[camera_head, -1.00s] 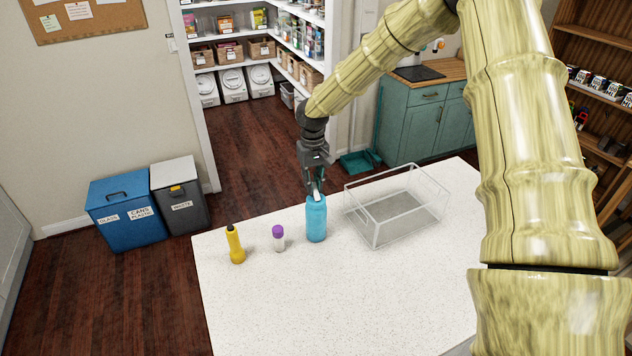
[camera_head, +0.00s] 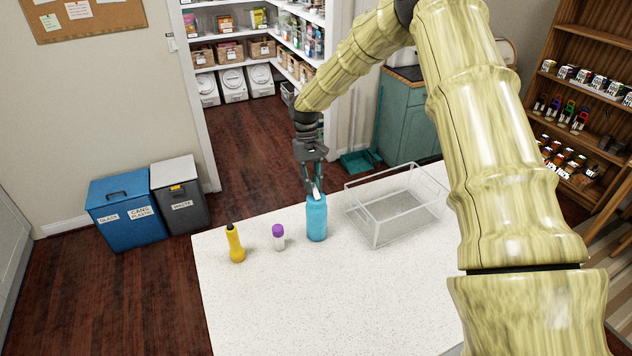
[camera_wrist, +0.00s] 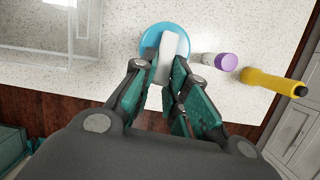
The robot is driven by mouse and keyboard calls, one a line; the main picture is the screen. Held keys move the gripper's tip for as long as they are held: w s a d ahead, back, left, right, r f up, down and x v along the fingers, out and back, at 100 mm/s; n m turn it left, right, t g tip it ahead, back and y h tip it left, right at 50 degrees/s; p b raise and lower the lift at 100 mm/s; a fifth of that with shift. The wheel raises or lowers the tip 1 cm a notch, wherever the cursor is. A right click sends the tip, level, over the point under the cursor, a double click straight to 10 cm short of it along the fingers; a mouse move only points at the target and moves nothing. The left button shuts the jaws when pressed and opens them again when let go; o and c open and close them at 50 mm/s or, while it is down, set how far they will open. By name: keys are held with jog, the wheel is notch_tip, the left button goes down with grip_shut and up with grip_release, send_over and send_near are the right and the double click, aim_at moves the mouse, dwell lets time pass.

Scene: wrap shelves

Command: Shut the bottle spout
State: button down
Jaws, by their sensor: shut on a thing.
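In the wrist view the bottle's round blue top (camera_wrist: 150,40) lies beneath the long white spout (camera_wrist: 168,52). My gripper (camera_head: 313,184) is right above the bottle, and its teal fingers (camera_wrist: 166,85) are close around the near end of the spout. The fingers hide that end, and the contact itself is hard to see.
A small white bottle with a purple cap (camera_head: 278,237) and a yellow flashlight-like object (camera_head: 235,243) stand left of the bottle. The front of the counter (camera_head: 320,310) is clear.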

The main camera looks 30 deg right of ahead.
jog(key=c, duration=1.4)
grip_release()
jog(key=shift+r, duration=0.1)
jog(key=v, duration=1.2)
